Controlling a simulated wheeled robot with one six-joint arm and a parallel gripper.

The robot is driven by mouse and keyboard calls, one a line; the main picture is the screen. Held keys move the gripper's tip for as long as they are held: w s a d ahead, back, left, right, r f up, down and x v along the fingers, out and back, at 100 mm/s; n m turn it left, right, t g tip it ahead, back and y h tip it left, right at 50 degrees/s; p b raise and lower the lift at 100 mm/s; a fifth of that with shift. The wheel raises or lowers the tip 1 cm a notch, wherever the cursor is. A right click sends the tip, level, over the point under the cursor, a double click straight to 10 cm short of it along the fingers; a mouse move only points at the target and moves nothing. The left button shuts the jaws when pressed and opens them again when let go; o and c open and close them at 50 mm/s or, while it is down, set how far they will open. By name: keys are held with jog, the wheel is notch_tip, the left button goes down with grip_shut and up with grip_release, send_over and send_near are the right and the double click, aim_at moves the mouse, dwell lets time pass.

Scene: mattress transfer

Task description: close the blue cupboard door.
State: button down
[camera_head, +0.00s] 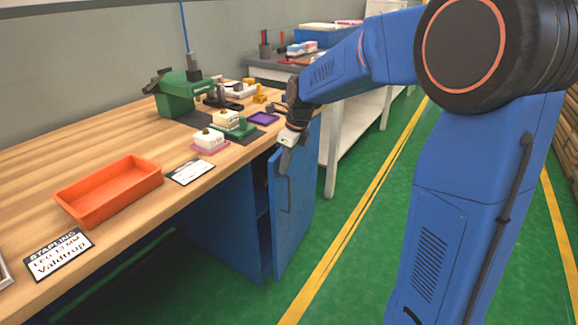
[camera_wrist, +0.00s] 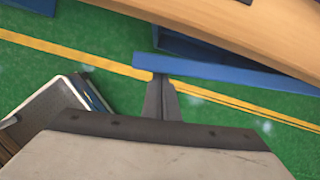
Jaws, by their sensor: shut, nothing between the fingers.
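The blue cupboard door (camera_head: 296,210) stands partly open below the right end of the wooden bench, with a dark gap on its left into the cupboard (camera_head: 235,212). A long bar handle (camera_head: 286,193) runs down its face. My gripper (camera_head: 285,163) points down at the upper part of the door, near the handle, with its fingers shut and empty. In the wrist view the shut fingers (camera_wrist: 160,80) reach the left end of the door's blue top edge (camera_wrist: 235,75). I cannot tell whether they touch it.
The bench top (camera_head: 100,165) holds an orange tray (camera_head: 108,188), a green machine (camera_head: 180,97), labels and small parts. A grey table (camera_head: 345,115) stands behind. Green floor (camera_head: 350,255) with yellow lines is clear in front of the door.

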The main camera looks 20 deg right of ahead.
aim_at(275, 156)
jog(key=w+a, duration=0.2)
jog(key=a, duration=0.1)
jog(key=shift+w+a, duration=0.1)
jog(key=shift+w, duration=0.2)
dwell(0.4)
